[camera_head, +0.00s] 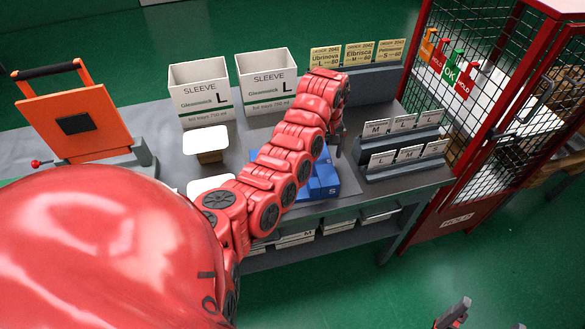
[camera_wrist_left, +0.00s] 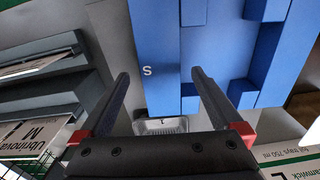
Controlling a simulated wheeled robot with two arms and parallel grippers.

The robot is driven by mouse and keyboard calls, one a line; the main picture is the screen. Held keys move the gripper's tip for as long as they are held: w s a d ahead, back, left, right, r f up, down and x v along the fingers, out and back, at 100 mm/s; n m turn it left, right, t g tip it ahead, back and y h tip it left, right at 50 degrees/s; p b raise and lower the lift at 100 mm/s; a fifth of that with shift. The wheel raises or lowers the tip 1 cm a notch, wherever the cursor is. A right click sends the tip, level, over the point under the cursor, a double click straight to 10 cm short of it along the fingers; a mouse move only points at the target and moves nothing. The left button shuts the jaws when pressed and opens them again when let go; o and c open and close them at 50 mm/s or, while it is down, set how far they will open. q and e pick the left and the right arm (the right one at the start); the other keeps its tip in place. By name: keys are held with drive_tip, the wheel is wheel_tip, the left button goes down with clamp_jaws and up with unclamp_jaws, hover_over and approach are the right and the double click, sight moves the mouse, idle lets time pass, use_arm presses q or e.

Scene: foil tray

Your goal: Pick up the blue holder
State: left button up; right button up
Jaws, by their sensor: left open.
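The blue holder (camera_head: 325,182), a blocky piece marked with an S, lies on the grey table, partly hidden behind my left arm in the head view. In the left wrist view the holder (camera_wrist_left: 165,40) fills the upper middle and right. My left gripper (camera_head: 338,145) is over the table near the holder's right part. In the wrist view its two dark fingers (camera_wrist_left: 160,75) are apart, with the S-marked end showing between their tips. I see no clear contact. A dark tip at the bottom right edge, probably my right gripper (camera_head: 455,312), is mostly cut off.
Two white sleeve boxes (camera_head: 199,94) and a row of cards (camera_head: 358,54) stand at the back. A dark card rack (camera_head: 402,158) is right of the holder. A silver tray (camera_wrist_left: 160,126) shows beneath the fingers. A red mesh cage (camera_head: 490,120) bounds the right.

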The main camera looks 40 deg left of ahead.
sight(323, 162)
use_arm(q)
wheel_tip(323, 162, down, 4)
drive_tip(key=shift+r+p, duration=0.2)
drive_tip(key=shift+p, duration=1)
drive_tip(key=shift+f, duration=0.65)
clamp_jaws()
